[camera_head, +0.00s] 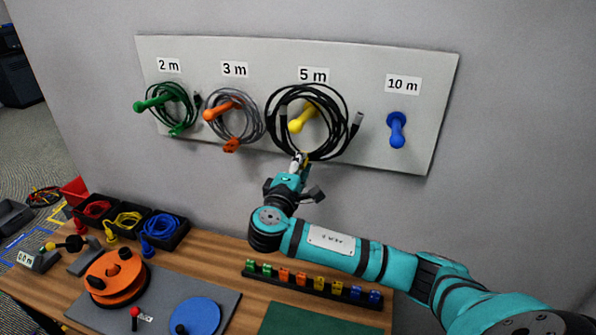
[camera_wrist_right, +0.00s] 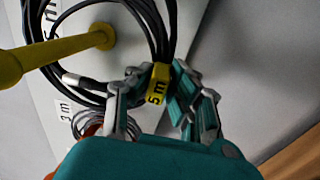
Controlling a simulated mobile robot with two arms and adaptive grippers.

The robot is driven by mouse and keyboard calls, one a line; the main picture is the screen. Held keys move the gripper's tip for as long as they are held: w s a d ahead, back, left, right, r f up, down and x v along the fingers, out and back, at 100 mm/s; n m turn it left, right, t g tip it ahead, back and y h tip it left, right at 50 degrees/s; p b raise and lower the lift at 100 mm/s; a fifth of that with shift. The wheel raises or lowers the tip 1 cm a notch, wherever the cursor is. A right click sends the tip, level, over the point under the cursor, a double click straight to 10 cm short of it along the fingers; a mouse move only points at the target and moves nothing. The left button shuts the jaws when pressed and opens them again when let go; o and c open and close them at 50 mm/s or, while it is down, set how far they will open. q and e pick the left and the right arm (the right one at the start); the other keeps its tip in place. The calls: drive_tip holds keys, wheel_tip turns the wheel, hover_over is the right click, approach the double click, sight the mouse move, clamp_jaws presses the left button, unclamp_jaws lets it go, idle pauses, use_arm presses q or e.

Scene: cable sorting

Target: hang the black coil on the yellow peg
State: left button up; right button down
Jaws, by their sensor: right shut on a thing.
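The black coil (camera_head: 345,122) is at the wall board under the 5 m label, its loop around the yellow peg (camera_head: 302,119) as seen from the head. I cannot tell whether it rests on the peg. My right gripper (camera_head: 299,161) is shut on the coil's lower end. In the right wrist view, the fingers (camera_wrist_right: 158,76) close on the yellow 5 m tag (camera_wrist_right: 158,88) and the bundled strands of the coil (camera_wrist_right: 152,30). The yellow peg (camera_wrist_right: 70,46) sticks out to the left of them there. My left gripper is not in view.
The board (camera_head: 433,125) also holds a green coil (camera_head: 186,103), a grey coil (camera_head: 250,127) on an orange peg, and an empty blue peg (camera_head: 397,130). Below, the wooden table (camera_head: 215,263) carries cable bins, an orange reel (camera_head: 113,282) and a clip strip (camera_head: 310,290).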

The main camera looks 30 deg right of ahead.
drive_tip(key=shift+b+x, duration=0.35)
drive_tip(key=shift+x, duration=0.65)
drive_tip(key=shift+w+d+f+b, duration=0.1)
drive_tip(key=shift+f+b, duration=0.95)
drive_tip(key=shift+f, duration=0.5)
drive_tip(key=shift+f, duration=0.25)
drive_tip(key=c, duration=1.1)
unclamp_jaws()
drive_tip(key=shift+c, duration=0.2)
drive_tip(key=v, duration=1.2)
